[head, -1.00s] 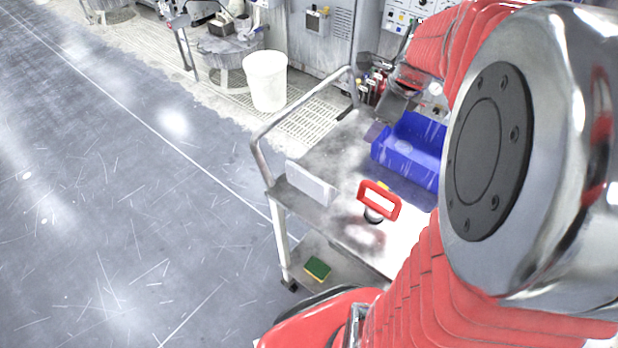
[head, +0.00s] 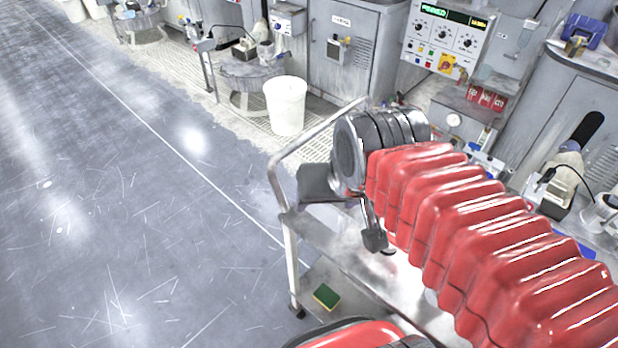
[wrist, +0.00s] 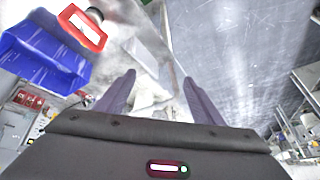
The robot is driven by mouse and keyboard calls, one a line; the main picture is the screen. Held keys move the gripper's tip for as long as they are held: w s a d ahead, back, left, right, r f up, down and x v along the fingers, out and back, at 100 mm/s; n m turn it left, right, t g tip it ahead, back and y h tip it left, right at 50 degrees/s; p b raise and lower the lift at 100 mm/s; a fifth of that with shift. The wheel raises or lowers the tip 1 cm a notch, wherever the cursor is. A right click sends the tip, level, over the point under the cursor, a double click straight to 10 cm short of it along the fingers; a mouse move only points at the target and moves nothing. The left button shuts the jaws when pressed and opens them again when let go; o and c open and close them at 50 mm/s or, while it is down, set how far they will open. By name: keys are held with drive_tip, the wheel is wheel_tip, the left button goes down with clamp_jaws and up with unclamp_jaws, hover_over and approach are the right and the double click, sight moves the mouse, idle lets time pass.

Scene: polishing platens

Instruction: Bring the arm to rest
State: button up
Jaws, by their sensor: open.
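My gripper (head: 346,214) hangs over the left end of the metal cart (head: 345,258) in the head view, its jaws apart. My red-sleeved arm stretches from the right edge of that view and hides most of the cart top. In the wrist view the two fingers of my gripper (wrist: 162,92) stand spread with nothing held between them. A pale block (wrist: 150,92) shows on the cart top beyond and between them.
A green and yellow sponge (head: 327,297) lies on the cart's lower shelf. A white bucket (head: 286,106) stands behind the cart. Grey machine cabinets (head: 352,60) line the back. The floor (head: 130,220) to the left is open.

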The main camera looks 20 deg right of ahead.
drive_tip(key=shift+s+a+f+n, duration=0.1)
drive_tip(key=shift+s+a+n, duration=0.3)
drive_tip(key=shift+n, duration=0.25)
drive_tip(key=shift+s+a+n, duration=0.25)
drive_tip(key=shift+s+n, duration=0.2)
drive_tip(key=shift+n, duration=0.2)
idle(0.6)
